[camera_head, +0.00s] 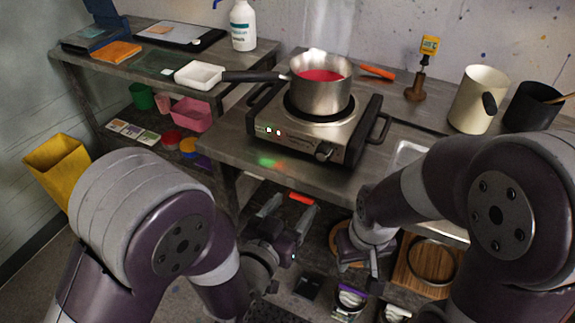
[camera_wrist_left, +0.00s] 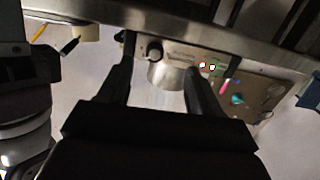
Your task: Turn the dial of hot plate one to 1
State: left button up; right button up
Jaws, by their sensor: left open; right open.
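The hot plate (camera_head: 290,133) stands on the bench with a steel pot of red liquid (camera_head: 321,84) on it. Its black dial (camera_head: 324,151) is at the right of the front panel, and small lights glow on the left. My left gripper (camera_head: 290,207) is open and empty, below and in front of the bench edge, apart from the dial. In the left wrist view the dial (camera_wrist_left: 154,50) appears between the open fingers (camera_wrist_left: 160,75), beyond them, with the panel upside down. The dial's marks are too small to read. My right gripper (camera_head: 374,262) is open, low at the right.
The pot's handle (camera_head: 250,76) sticks out left towards a white tray (camera_head: 200,75). A cream pitcher (camera_head: 478,100) and a dark pot (camera_head: 533,107) stand at the right. The bench edge and lower shelf are close to my grippers. Open space lies before the hot plate's front.

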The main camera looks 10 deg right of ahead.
aim_at(321, 157)
pick_arm(q)
jog(key=shift+t+h, duration=0.3)
jog(key=shift+t, duration=0.2)
jog(key=x, duration=0.4)
jog(key=r+x, duration=0.1)
jog(key=x, duration=0.3)
jog(key=r+x, duration=0.1)
jog(key=x, duration=0.4)
jog(key=shift+s+d+r+p, duration=0.15)
jog(key=shift+p, duration=0.25)
jog(key=c, duration=1)
